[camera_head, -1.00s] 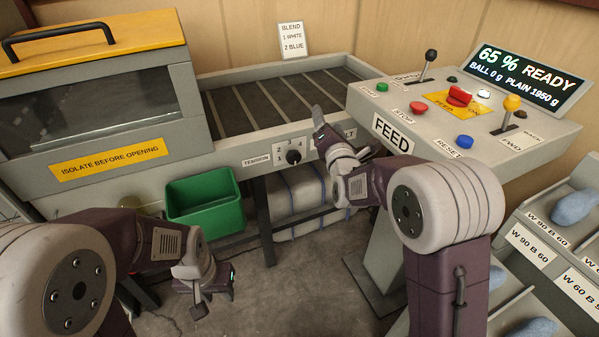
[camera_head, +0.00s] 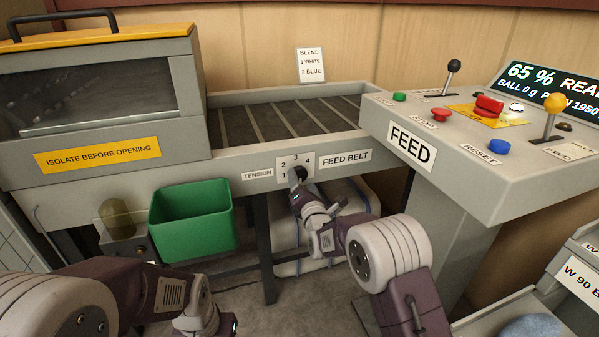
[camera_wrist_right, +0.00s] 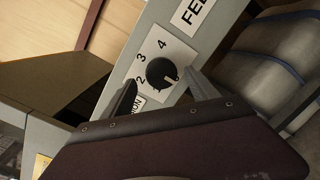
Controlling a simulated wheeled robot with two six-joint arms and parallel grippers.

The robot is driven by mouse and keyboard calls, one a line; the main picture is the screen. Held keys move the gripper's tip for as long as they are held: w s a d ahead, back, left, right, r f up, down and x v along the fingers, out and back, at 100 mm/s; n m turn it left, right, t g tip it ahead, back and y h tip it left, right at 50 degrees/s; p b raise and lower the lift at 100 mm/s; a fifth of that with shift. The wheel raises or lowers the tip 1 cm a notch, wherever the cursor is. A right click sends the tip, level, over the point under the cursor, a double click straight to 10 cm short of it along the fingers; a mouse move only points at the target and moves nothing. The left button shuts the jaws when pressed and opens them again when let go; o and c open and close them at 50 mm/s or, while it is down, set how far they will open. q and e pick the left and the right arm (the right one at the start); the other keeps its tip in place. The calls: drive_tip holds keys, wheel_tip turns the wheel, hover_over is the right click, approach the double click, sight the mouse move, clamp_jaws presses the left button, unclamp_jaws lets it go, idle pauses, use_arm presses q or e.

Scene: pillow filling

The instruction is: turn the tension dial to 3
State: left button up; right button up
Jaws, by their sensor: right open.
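The black tension dial (camera_head: 299,175) sits on a white plate numbered 1 to 4 on the grey machine front. In the right wrist view the dial (camera_wrist_right: 161,73) shows between my right gripper's two fingers. A pale mark on it points to the picture's lower right, away from the 3. My right gripper (camera_head: 297,192) is open and empty, its fingertips close to the dial on either side. I cannot tell if they touch it. The numeral 1 is hidden in the wrist view. My left gripper (camera_head: 212,322) hangs low at the bottom edge, its fingers unclear.
A green bin (camera_head: 193,222) hangs below the machine, left of the dial. The FEED console (camera_head: 455,190) with buttons and levers juts out to the right. A pale strapped bale (camera_head: 345,200) lies under the belt. The feed belt (camera_head: 280,120) is empty.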

sight(300, 177)
drive_tip(key=x, duration=0.1)
drive_tip(key=b+x, duration=0.1)
drive_tip(key=x, duration=0.2)
drive_tip(key=shift+f+b, duration=0.25)
drive_tip(key=shift+b, duration=0.05)
drive_tip(key=shift+w+r, duration=0.1)
drive_tip(key=shift+w, duration=0.25)
drive_tip(key=shift+a, duration=0.1)
drive_tip(key=c, duration=1.3)
drive_tip(key=shift+c, duration=0.2)
